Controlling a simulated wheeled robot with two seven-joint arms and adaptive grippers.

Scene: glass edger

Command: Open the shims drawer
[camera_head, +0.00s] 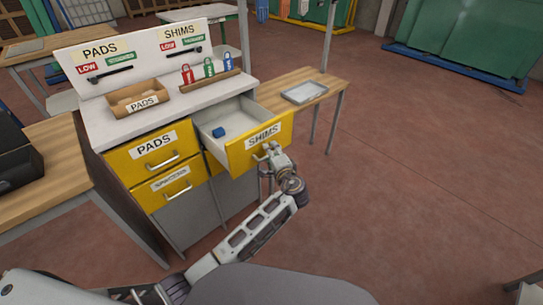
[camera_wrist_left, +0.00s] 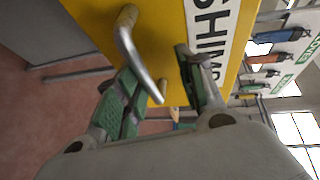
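The yellow SHIMS drawer (camera_head: 240,155) is pulled well out of the cabinet in the head view. A small blue block (camera_head: 218,132) lies inside it. Its metal bar handle (camera_wrist_left: 140,58) shows close up in the left wrist view. My left gripper (camera_head: 270,153) is at the handle on the drawer front. In the wrist view the fingers of my left gripper (camera_wrist_left: 160,88) stand apart, with the handle bar between them, nearer the left finger. Any contact is hard to tell. My right gripper is not in view.
Two other yellow drawers, PADS (camera_head: 154,148) and one below it (camera_head: 172,187), are shut. A wooden bin (camera_head: 140,99) and coloured tags (camera_head: 209,69) are on the cabinet top. A side table (camera_head: 325,86) with a tray (camera_head: 304,92) stands behind the drawer.

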